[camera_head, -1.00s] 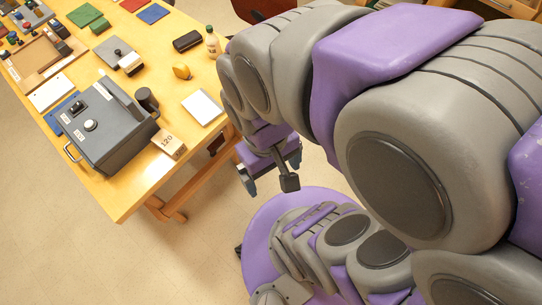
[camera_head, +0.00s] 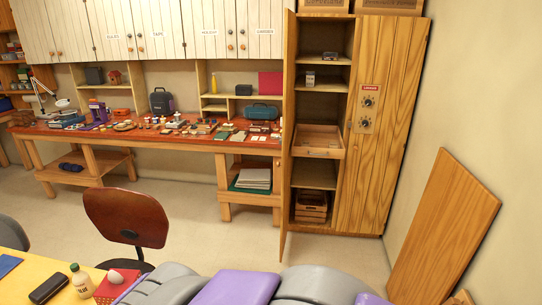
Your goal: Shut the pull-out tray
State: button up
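A wooden pull-out tray (camera_head: 317,152) stands out from the middle of a tall wooden cabinet (camera_head: 385,110) at the back right. Its front shows a small pale handle or label, too small to tell which. The cabinet's left door (camera_head: 288,125) stands open, seen nearly edge-on, to the left of the tray. My gripper is outside the view. Only grey and purple links of my arm show along the bottom edge, far from the tray.
A brown chair (camera_head: 126,218) stands left of centre. A yellow table (camera_head: 70,288) with a bottle (camera_head: 82,281) fills the bottom left. A wooden board (camera_head: 444,225) leans at the right wall. A red-topped workbench (camera_head: 150,135) runs along the back. Floor before the cabinet is clear.

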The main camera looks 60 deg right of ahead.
aim_at(320, 136)
jog(key=z, duration=2.45)
jog(key=i+j, duration=0.25)
jog(key=i, duration=0.25)
jog(key=i+j, duration=0.25)
jog(key=i, duration=0.3)
jog(key=i+j, duration=0.3)
jog(key=i, duration=0.2)
jog(key=i+j, duration=0.25)
jog(key=i, duration=0.3)
jog(key=i+j, duration=0.25)
jog(key=i, duration=0.25)
